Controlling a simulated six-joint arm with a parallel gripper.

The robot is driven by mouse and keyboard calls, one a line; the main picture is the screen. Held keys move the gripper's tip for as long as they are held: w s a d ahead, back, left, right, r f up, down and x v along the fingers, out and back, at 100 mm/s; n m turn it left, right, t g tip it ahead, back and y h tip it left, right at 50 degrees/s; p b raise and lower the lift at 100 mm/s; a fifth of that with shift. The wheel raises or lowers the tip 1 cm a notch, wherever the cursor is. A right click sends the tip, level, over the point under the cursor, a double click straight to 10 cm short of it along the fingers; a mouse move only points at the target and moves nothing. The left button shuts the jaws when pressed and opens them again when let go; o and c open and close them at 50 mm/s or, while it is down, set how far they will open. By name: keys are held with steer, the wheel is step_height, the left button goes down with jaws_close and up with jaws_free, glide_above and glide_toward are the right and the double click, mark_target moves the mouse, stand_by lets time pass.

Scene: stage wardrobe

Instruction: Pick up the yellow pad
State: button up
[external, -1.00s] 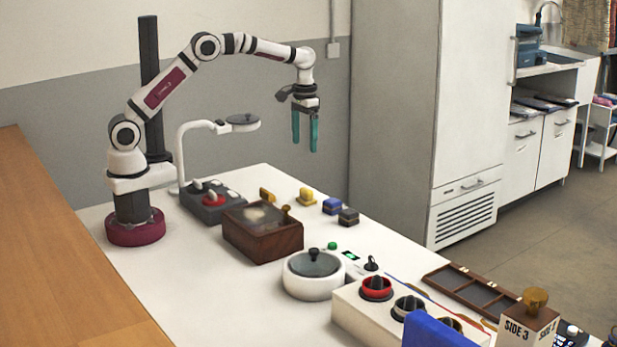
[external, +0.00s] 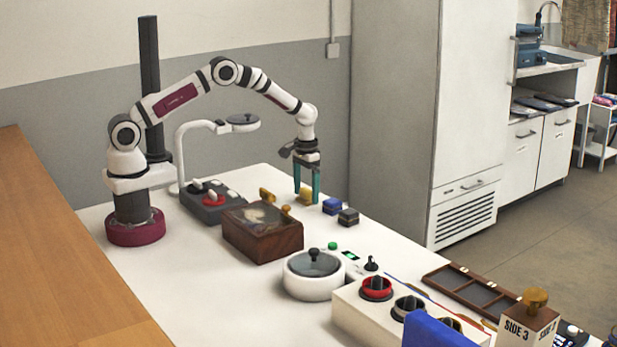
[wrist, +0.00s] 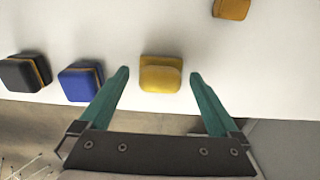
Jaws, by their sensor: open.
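The yellow pad (wrist: 160,74) lies on the white table, between and just beyond my open fingertips in the wrist view. In the external view the yellow pad (external: 305,196) is partly hidden behind my fingers. My gripper (external: 307,196) points down with its teal fingers around or just above the pad; I cannot tell the exact height. In the wrist view my gripper (wrist: 158,76) is open and empty, with a gap on each side of the pad.
A blue pad (wrist: 81,82) and a black pad (wrist: 24,73) lie to the left in the wrist view. An orange-yellow block (wrist: 231,8) is at upper right. In the external view a wooden box (external: 262,234) stands in front. The table edge is close to the pads.

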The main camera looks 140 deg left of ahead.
mark_target(307, 188)
steer(key=c, duration=1.3)
step_height(307, 188, up, 4)
steer(key=shift+r, duration=0.1)
steer(key=shift+c, duration=0.2)
steer(key=w+d+r, duration=0.7)
steer(key=w+d, duration=0.1)
steer(key=shift+w, duration=0.3)
